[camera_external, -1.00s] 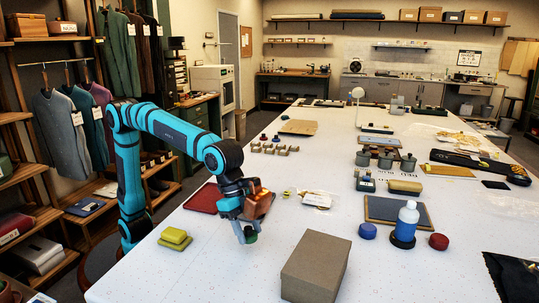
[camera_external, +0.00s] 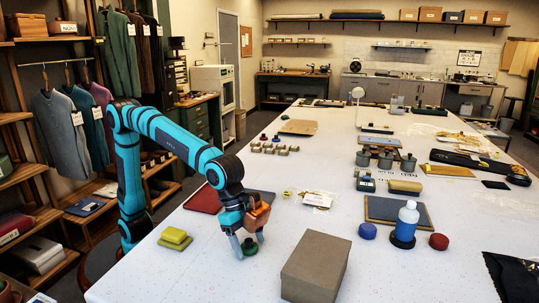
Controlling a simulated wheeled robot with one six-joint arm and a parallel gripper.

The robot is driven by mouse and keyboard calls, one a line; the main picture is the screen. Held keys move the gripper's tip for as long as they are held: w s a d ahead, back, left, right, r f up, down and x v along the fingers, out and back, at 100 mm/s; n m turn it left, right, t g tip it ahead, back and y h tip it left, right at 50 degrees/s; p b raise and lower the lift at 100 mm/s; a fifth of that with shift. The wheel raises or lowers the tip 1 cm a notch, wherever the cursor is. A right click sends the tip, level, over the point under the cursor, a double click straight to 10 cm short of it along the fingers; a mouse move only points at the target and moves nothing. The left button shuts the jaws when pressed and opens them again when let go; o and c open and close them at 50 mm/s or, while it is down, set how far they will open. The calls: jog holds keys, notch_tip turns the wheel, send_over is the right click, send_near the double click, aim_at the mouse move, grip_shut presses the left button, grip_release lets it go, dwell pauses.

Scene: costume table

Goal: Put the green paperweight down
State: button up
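The green paperweight (camera_external: 249,247) is a small dark green round piece on the white table (camera_external: 200,275). My gripper (camera_external: 248,246) points down over it, with its two grey fingers spread. One finger is at the left of the paperweight and the other at its right, with a gap visible beside it. The paperweight appears to rest on the table top. Its far side is not visible.
A large grey-brown box (camera_external: 316,266) stands close at the right of my gripper. Yellow blocks (camera_external: 175,237) lie at the left. A dark red mat (camera_external: 204,198) lies behind. A blue-white bottle (camera_external: 405,222) stands further right, between a blue round piece (camera_external: 367,231) and a red one (camera_external: 438,241).

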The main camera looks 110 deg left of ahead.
jog(key=shift+r, duration=0.1)
jog(key=v, duration=1.2)
jog(key=s+a+r+n+t, duration=0.1)
jog(key=s+a+r+t, duration=0.25)
jog(key=s+a, duration=0.45)
jog(key=s+a+r+n+t, duration=0.1)
jog(key=s+a+r+t, duration=0.25)
jog(key=s+a, duration=0.4)
jog(key=s+a+f+n+t+y, duration=0.1)
jog(key=s+a+t, duration=0.2)
jog(key=s, duration=0.7)
jog(key=s+a+f+n+t, duration=0.1)
jog(key=s+a+t, duration=0.2)
jog(key=s+a, duration=0.3)
jog(key=s, duration=0.5)
jog(key=shift+y, duration=0.4)
